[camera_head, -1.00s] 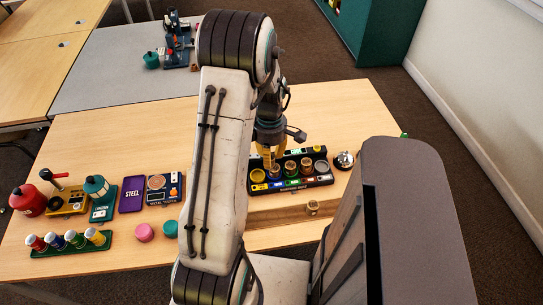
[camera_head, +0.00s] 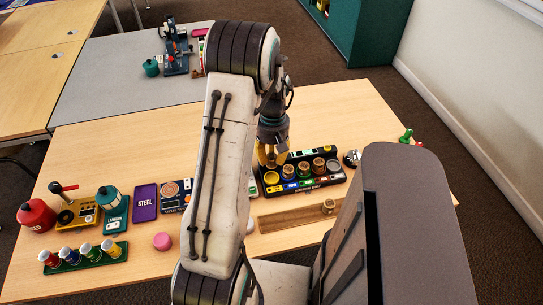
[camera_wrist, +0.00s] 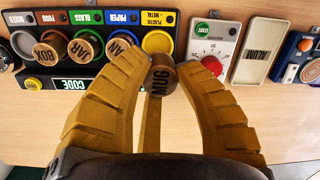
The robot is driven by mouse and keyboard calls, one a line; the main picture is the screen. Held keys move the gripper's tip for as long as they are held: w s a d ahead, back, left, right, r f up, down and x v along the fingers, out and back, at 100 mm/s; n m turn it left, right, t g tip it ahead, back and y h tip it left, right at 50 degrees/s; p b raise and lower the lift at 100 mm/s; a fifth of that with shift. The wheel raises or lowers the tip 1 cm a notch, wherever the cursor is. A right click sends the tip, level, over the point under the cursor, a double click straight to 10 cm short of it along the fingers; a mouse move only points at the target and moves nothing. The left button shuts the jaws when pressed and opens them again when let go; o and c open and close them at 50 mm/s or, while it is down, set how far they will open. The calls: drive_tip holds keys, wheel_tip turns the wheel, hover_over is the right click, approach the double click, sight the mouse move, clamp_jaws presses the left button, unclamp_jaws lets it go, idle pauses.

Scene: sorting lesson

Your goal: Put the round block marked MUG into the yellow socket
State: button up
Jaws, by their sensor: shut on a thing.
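The round brown wooden block marked MUG (camera_wrist: 161,78) is held between the yellow fingers of my gripper (camera_wrist: 165,68) in the wrist view. The yellow socket (camera_wrist: 158,42) lies just beyond the block, at the right end of the black sorting tray (camera_wrist: 97,80); it looks empty. In the head view my gripper (camera_head: 268,157) hangs at the left end of the tray, close to the yellow socket (camera_head: 271,178). The held block cannot be made out there. Its height above the tray is hard to tell.
Blocks marked CAN (camera_wrist: 118,47), JAR (camera_wrist: 85,46) and BOX (camera_wrist: 50,51) sit in neighbouring sockets. A white box with a red dial (camera_wrist: 208,50) stands right of the tray. Another round block (camera_head: 327,206) is on a wooden strip (camera_head: 290,215) at the front.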

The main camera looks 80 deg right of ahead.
sight(272, 155)
drive_tip(key=shift+f+m, duration=0.2)
drive_tip(key=shift+m, duration=0.1)
drive_tip(key=shift+f+b, duration=2.05)
drive_tip(key=shift+f, duration=0.65)
drive_tip(key=shift+f+b, duration=0.6)
drive_tip(key=o, duration=0.5)
drive_tip(key=shift+o, duration=0.2)
drive_tip(key=shift+r, duration=0.1)
drive_tip(key=shift+d+r+p, duration=0.2)
drive_tip(key=shift+r+p, duration=1.85)
drive_tip(key=shift+r, duration=0.65)
drive_tip(key=shift+d+r+p, duration=0.2)
drive_tip(key=shift+r+p, duration=1.8)
drive_tip(key=shift+r, duration=0.7)
